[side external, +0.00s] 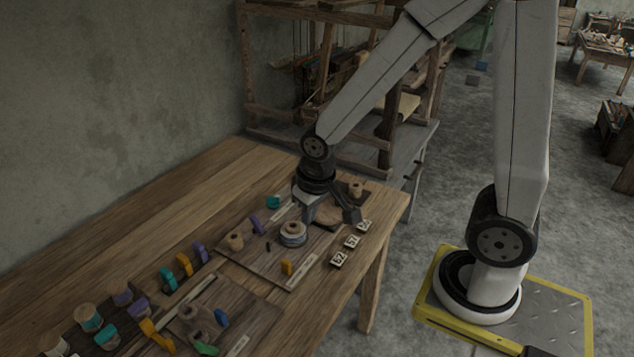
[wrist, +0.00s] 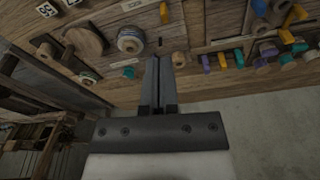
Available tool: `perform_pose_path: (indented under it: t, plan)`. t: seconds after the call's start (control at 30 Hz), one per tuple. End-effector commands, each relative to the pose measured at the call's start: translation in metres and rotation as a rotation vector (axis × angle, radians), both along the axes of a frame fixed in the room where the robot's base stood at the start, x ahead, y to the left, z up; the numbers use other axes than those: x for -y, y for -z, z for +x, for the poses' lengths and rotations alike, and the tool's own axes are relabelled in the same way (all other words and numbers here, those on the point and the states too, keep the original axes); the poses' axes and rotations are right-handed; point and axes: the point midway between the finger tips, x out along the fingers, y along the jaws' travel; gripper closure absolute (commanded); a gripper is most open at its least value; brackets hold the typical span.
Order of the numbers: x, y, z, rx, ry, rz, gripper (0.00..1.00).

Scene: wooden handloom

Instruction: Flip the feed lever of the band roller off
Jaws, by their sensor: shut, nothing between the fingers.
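My gripper (side external: 309,219) is shut and empty, pointing down above the far end of the workbench; its closed fingers also show in the wrist view (wrist: 158,62). Near it, a round roller wound with pale band (side external: 292,234) sits on a wooden board; it shows left of the fingers in the wrist view (wrist: 131,40). Levers around it are purple (side external: 257,224), teal (side external: 273,202) and orange (side external: 287,267). The purple one seems hidden behind the fingers in the wrist view. The labels are unreadable, so I cannot tell which lever is the feed lever, or its position.
A wooden knob (side external: 236,240) and a small dark peg (side external: 268,246) stand close to the roller. Numbered tiles (side external: 352,241) lie along the bench edge. Several more coloured levers and spools (side external: 87,317) fill the near end. A wooden loom (side external: 388,120) stands behind.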

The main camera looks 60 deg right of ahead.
Motion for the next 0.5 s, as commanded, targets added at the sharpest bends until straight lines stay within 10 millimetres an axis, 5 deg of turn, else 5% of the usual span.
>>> perform_pose_path:
  t: [0.2,0.5]
  plan:
    - [-0.003,0.000,-0.028,0.043,-0.135,0.006,1.00]
    - [-0.003,0.000,-0.035,0.054,-0.178,0.004,1.00]
